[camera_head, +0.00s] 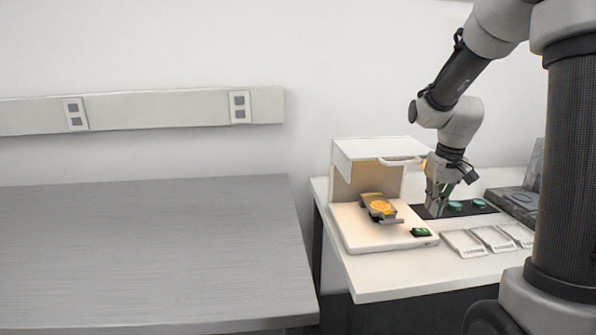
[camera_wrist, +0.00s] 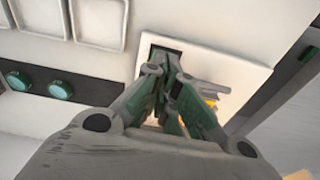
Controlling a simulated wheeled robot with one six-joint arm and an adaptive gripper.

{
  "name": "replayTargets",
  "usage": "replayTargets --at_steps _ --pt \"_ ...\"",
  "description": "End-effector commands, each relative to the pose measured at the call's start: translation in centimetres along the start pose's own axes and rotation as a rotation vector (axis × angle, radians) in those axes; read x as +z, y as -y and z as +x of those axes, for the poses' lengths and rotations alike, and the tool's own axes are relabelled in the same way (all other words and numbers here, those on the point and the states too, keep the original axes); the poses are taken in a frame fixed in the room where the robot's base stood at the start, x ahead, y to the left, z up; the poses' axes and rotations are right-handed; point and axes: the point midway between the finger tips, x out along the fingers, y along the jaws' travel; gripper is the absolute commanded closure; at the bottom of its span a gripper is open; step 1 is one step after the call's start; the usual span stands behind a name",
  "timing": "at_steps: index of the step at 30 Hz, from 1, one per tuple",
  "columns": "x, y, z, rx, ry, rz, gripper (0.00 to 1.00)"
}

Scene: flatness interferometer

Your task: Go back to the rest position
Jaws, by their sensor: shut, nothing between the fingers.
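My gripper (camera_head: 435,208) points down beside the right side of the white interferometer (camera_head: 360,228), above its table. In the wrist view my gripper (camera_wrist: 172,62) has its fingers together with nothing between them. Its tips show against the corner of the instrument's white base (camera_wrist: 240,78), over a small dark green pad. In the head view that green pad (camera_head: 420,232) lies on the front right corner of the base. An orange disc (camera_head: 381,206) sits on the instrument's dark stage; in the wrist view the fingers mostly hide it.
Green round pieces (camera_head: 455,206) sit on a dark strip right of the gripper. White trays (camera_head: 463,242) lie in a row at the front. A dark grey device (camera_head: 514,201) stands at the right. The grey table (camera_head: 150,255) at left is bare.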

Motion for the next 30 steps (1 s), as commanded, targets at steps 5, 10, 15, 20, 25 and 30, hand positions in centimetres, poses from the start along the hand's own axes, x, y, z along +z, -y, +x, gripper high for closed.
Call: replayTargets --at_steps 5,10,15,20,25,30 --pt "5.8 0.9 -1.3 -0.003 0.077 0.048 1.00" --pt "11.2 2.2 -5.2 0.005 0.055 0.064 1.00" --pt "16.6 3.5 -8.7 0.012 -0.027 0.056 1.00" --pt "20.1 4.3 -10.9 0.014 -0.142 0.027 1.00" --pt "20.9 4.8 -12.7 0.010 -0.247 0.004 1.00" --pt "21.0 5.0 -13.4 0.007 -0.277 -0.006 1.00"
